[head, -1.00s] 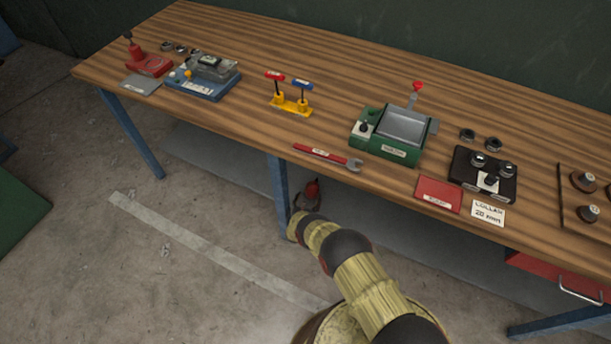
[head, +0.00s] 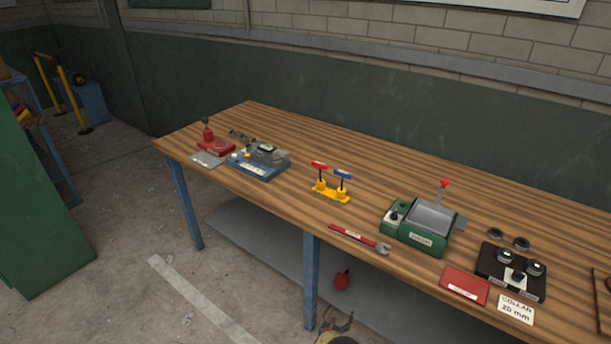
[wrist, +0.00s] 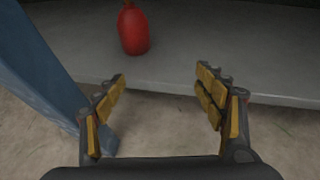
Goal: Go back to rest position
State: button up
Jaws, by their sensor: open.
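My gripper (wrist: 163,95) is open and empty in the wrist view, its two yellow-padded fingers spread wide. It faces the grey lower shelf under the bench, with a blue bench leg to its left. In the head view my gripper (head: 338,324) shows low at the bottom edge, below the bench top and in front of the shelf. Most of my arm is outside the head view.
The wooden bench (head: 365,190) holds a green device (head: 415,240), a red wrench (head: 358,238), a yellow stand (head: 331,192) and a black fixture (head: 511,272). A red bottle (wrist: 132,30) stands on the lower shelf (wrist: 220,50). A blue leg (head: 311,280) is close by. Floor at left is clear.

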jog(key=s+d+f+m+g+h, duration=0.2)
jog(key=s+d+f+m+g, duration=0.25)
jog(key=s, duration=0.55)
jog(key=s+d+r+m+g+h, duration=0.2)
jog(key=s+d+r+m+g, duration=0.15)
jog(key=s+d, duration=0.25)
jog(key=s+a+r+m+g+y, duration=0.1)
jog(key=s+r+m+g, duration=0.3)
jog(key=r, duration=1)
jog(key=s+a+r+m+g+y+p, duration=0.15)
jog(key=r+m, duration=0.45)
jog(key=r, duration=0.9)
jog(key=s+a+r+m+g+y+b, duration=0.1)
jog(key=s+r+m, duration=0.35)
jog(key=r, duration=0.95)
jog(key=s+a+r+m+t+y, duration=0.1)
jog(key=s+r+m+t+y, duration=0.1)
jog(key=s+r, duration=0.5)
jog(key=s+a+r+m+t+y+p, duration=0.1)
jog(key=s+r, duration=0.7)
jog(key=r, duration=1.2)
jog(key=s+a+r+m+t+y+p, duration=0.1)
jog(key=s+r+m+t, duration=0.4)
jog(key=r, duration=0.8)
jog(key=s+a+y, duration=0.1)
jog(key=s+y, duration=0.1)
jog(key=shift+s+r, duration=0.25)
jog(key=shift+s, duration=0.1)
